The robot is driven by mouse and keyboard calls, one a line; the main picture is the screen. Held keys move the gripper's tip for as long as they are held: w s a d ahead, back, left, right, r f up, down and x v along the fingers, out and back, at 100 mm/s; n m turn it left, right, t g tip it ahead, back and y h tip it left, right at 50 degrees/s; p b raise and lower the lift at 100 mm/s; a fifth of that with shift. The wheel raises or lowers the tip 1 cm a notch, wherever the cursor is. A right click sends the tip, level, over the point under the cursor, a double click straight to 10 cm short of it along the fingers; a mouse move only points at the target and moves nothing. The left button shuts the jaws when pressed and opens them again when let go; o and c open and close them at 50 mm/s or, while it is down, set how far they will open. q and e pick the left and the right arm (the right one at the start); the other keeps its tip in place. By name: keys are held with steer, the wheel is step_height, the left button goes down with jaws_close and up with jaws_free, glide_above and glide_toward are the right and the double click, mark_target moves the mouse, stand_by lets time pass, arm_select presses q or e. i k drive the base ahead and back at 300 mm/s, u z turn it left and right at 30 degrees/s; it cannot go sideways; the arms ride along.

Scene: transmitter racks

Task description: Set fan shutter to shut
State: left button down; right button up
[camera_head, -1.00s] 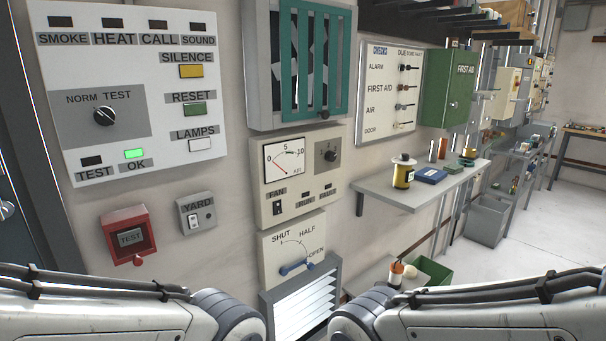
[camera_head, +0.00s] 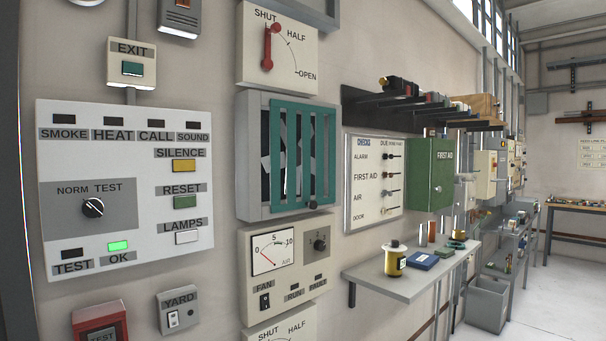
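An upper shutter panel (camera_head: 296,50) marked SHUT, HALF and OPEN is at the top centre. Its red lever (camera_head: 267,46) stands upright, pointing at about SHUT. A lower panel (camera_head: 283,331) with SHUT and HALF labels shows only its top at the bottom edge; its lever is out of view. Between them are the teal-barred fan opening (camera_head: 304,155) and the fan panel (camera_head: 286,262) with an air dial (camera_head: 272,250), its needle low, and a fan switch (camera_head: 265,301). Neither of my grippers is in view.
A white alarm panel (camera_head: 125,235) with a green OK lamp is on the left. A grey shelf (camera_head: 405,285) juts out at right, carrying a spool (camera_head: 395,259) and a blue box (camera_head: 422,261). A dark rack (camera_head: 375,113) sticks out above the checks board (camera_head: 375,180).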

mark_target(275, 104)
steer(key=u, duration=0.05)
steer(key=k, duration=0.6)
steer(key=z, duration=0.65)
steer(key=i, duration=1.2)
steer(key=u, duration=0.1)
